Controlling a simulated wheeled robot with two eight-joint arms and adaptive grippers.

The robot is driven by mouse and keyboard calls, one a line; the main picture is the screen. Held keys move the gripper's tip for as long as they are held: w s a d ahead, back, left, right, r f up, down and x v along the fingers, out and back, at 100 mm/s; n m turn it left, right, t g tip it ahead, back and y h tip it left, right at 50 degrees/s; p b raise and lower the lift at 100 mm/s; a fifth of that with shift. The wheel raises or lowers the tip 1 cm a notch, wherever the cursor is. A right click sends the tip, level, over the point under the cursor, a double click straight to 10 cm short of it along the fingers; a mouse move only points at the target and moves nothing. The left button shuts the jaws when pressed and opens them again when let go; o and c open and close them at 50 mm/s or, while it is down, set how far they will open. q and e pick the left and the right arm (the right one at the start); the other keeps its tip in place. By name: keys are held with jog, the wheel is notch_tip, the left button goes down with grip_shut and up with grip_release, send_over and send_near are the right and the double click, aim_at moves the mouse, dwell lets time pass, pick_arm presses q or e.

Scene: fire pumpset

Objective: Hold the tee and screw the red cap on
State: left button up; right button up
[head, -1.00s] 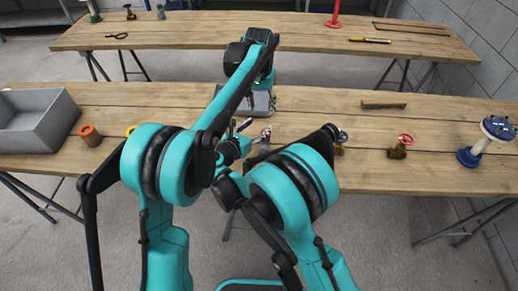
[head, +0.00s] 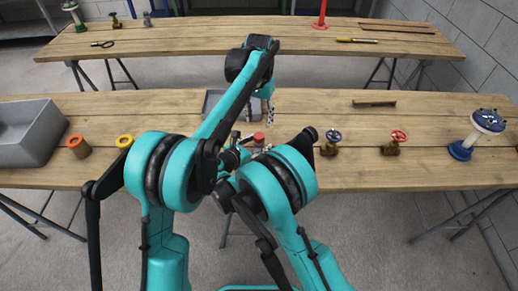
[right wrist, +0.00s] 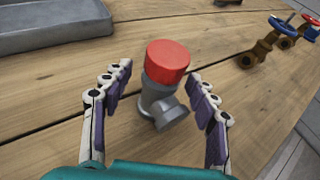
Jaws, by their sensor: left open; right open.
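The grey tee (right wrist: 160,108) stands on the wooden table in the right wrist view. The red cap (right wrist: 168,60) sits on its top end; I cannot tell how far it is threaded. The cap also shows in the head view (head: 259,137), and my arms largely hide the tee there. My right gripper (right wrist: 160,80) is open, its fingers apart on both sides of the tee and cap, not visibly touching. My left gripper (head: 270,112) is open, with its fingers hanging over the table beyond the cap, near the grey tray.
The shallow grey tray (right wrist: 50,38) lies behind the tee. Two valves, one with a blue wheel (head: 332,138) and one with a red wheel (head: 394,143), stand to the right. A grey bin (head: 30,130) and an orange part (head: 78,146) are at the left.

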jog(key=shift+x, duration=2)
jog(key=shift+c, duration=0.3)
grip_shut()
